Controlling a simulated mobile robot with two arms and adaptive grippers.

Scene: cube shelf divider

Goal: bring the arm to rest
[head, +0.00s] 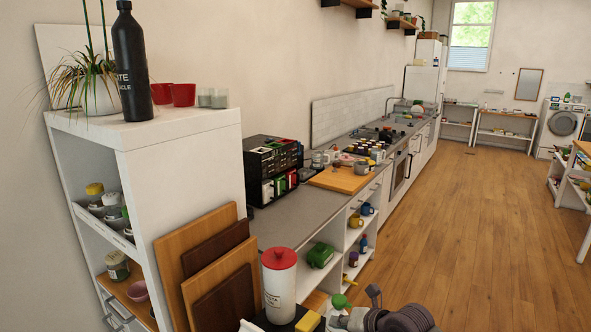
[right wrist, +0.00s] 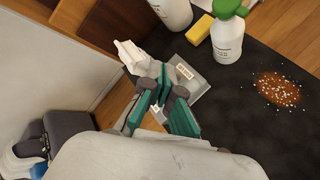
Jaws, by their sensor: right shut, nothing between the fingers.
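My right gripper (right wrist: 165,88) shows in the right wrist view with its teal fingers closed together and nothing between them. It hangs over a grey flat piece with a label (right wrist: 190,76), close to a white crumpled-looking item (right wrist: 131,55); whether it touches either I cannot tell. In the head view my right arm (head: 400,319) comes in at the bottom edge, and its fingers are hard to make out there. My left gripper is in neither view.
A dark top (right wrist: 262,130) bears a spray bottle (right wrist: 228,42), a yellow sponge (right wrist: 199,29) and a brown, white-flecked spill (right wrist: 278,88). A red-lidded canister (head: 280,285) stands beside leaning boards (head: 182,272). Wooden floor (head: 500,235) lies open at right.

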